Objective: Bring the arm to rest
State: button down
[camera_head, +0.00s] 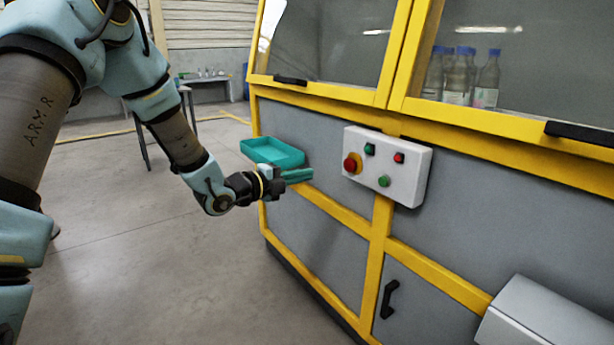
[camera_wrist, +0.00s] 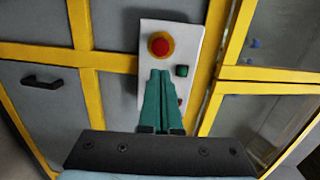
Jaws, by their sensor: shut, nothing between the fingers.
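My arm reaches out from the left in the head view, with the elbow high and the forearm sloping down toward the machine. My gripper (camera_head: 298,176) is at its end, in front of the machine's grey panel and left of the white control box (camera_head: 412,170). The green fingers are together and empty. In the wrist view the fingers (camera_wrist: 162,75) point at the control box (camera_wrist: 149,32) and cover part of it. I cannot tell the exact gap between fingertips and box.
The control box carries a red stop button (camera_head: 350,165) and several small buttons. A teal tray (camera_head: 262,153) is on the machine's front, just behind my gripper. Yellow frame bars and a black door handle (camera_head: 389,298) are on the machine. The floor (camera_head: 150,255) at left is clear.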

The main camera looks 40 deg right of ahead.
dwell(0.4)
jog(key=w+a+r+n+t+y+p, duration=0.15)
jog(key=w+a+n+y, duration=0.35)
jog(key=a, duration=0.5)
jog(key=w+a+n+t+y+p, duration=0.3)
jog(key=a+n, duration=0.4)
jog(key=a, duration=0.3)
jog(key=w+a+r+n+t+y+p, duration=0.1)
jog(key=w+a+n+t+y+p, duration=0.1)
jog(key=w+a+n+y, duration=0.45)
jog(key=s+a+r+n+g+y+p, duration=0.1)
jog(key=s+a+r+n+g, duration=0.1)
jog(key=s+a+n, duration=0.6)
jog(key=s+a+r+n+g+y+p, duration=0.1)
jog(key=s+a+n, duration=0.7)
jog(key=a, duration=0.8)
jog(key=shift+s+a+r+g+p, duration=0.3)
jog(key=shift+s+r+g+p, duration=0.2)
jog(key=shift+s+g+p, duration=0.45)
jog(key=shift+w, duration=0.15)
